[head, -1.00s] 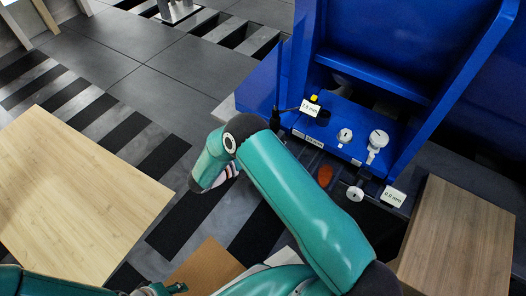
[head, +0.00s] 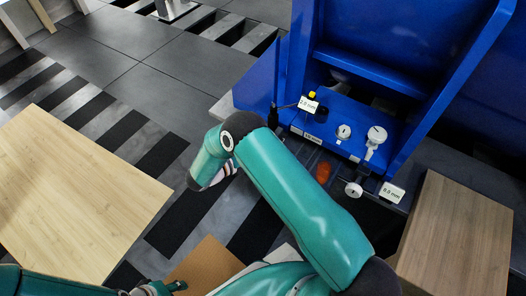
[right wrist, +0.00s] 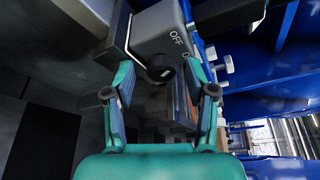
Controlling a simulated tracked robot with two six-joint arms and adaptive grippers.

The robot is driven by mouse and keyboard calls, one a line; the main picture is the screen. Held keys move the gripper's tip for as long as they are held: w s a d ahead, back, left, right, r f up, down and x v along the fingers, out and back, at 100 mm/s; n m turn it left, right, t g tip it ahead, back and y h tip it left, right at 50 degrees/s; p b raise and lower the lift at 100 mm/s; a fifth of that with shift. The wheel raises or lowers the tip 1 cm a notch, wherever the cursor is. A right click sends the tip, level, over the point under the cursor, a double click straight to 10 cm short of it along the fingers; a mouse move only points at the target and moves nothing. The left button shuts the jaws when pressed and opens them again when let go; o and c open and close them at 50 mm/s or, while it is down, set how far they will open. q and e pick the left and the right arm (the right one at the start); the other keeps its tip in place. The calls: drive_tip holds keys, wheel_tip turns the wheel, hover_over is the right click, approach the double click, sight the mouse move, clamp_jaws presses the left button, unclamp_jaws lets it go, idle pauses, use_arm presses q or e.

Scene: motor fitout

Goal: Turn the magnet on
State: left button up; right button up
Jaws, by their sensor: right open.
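The magnet appears in the right wrist view as a grey block (right wrist: 160,35) with "OFF" printed on its face and a second marking, partly cut off, beside it. A dark round knob (right wrist: 161,72) sits at its lower edge. My right gripper (right wrist: 158,88) is open, with one teal finger on each side of the knob. Whether either finger touches it I cannot tell.
A blue machine frame (head: 302,60) holds white knobs (head: 376,136) and white measurement labels (head: 308,105). An orange piece (head: 323,172) lies before it. A wooden block (head: 462,235) stands at right, a light wooden top (head: 75,195) at left. Striped floor lies between.

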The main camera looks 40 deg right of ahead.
drive_tip(key=s+a+r+m+t+y+p, duration=0.2)
drive_tip(key=s+a+r+m+t+p, duration=0.1)
drive_tip(key=s+a+r+m+p, duration=0.25)
drive_tip(key=s+a+r+m+t+y+p, duration=0.25)
drive_tip(key=a+m+p, duration=0.25)
drive_tip(key=a+p, duration=0.3)
drive_tip(key=s+r+m+g+y+p, duration=0.2)
drive_tip(key=s+m+g+y+p, duration=0.4)
drive_tip(key=s, duration=1.2)
drive_tip(key=shift+s+a+r+m+g+p, duration=0.15)
drive_tip(key=shift+s+r+m+g+p, duration=0.25)
drive_tip(key=shift+m+g+p, duration=1.6)
drive_tip(key=shift+n+g+y+b, duration=0.25)
drive_tip(key=shift+n+g+b, duration=0.4)
drive_tip(key=shift+n, duration=0.5)
